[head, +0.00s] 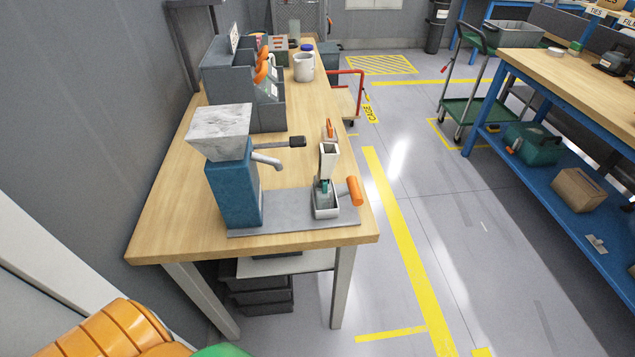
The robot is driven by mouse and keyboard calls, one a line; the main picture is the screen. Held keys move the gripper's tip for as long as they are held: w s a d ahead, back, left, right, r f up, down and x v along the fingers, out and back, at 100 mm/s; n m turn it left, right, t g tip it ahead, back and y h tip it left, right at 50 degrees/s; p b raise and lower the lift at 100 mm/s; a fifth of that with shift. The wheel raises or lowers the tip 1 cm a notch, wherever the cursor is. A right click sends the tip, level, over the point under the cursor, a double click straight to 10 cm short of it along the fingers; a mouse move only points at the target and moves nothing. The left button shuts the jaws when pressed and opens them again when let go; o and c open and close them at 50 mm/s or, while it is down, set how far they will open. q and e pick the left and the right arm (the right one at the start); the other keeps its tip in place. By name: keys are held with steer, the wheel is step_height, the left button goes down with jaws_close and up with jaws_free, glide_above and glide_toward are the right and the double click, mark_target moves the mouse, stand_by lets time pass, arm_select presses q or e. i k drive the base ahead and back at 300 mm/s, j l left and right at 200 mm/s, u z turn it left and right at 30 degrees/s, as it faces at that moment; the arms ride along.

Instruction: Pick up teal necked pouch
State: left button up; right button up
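A small teal item (324,187) shows in the pale open tray (326,209) of a small press at the near right end of the wooden bench. It is too small and too covered by the press to tell whether it is the necked pouch. No other teal pouch can be made out. Neither of my grippers can be seen in the head view.
The wooden bench (185,205) carries a blue grinder (232,190) with a grey hopper, grey bins (245,85) and a white pot (304,68). An orange ribbed shape (110,335) fills the bottom left corner. A green cart (470,110) and a blue-framed workbench (560,75) stand at right.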

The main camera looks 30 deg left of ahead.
mark_target(324, 196)
steer(key=i+l+u, duration=0.2)
steer(key=l+u, duration=0.15)
steer(key=i+l+u, duration=0.2)
steer(key=l+u, duration=0.2)
steer(key=i+l+u, duration=0.1)
steer(key=l+u, duration=0.95)
steer(key=l, duration=0.25)
steer(key=i+l+u, duration=0.15)
steer(key=l+u, duration=0.25)
steer(key=i+l+u, duration=0.15)
steer(key=l+u, duration=1.1)
steer(key=i+l+u, duration=0.2)
steer(key=l+u, duration=0.2)
steer(key=i+l+u, duration=0.2)
steer(key=l+u, duration=0.2)
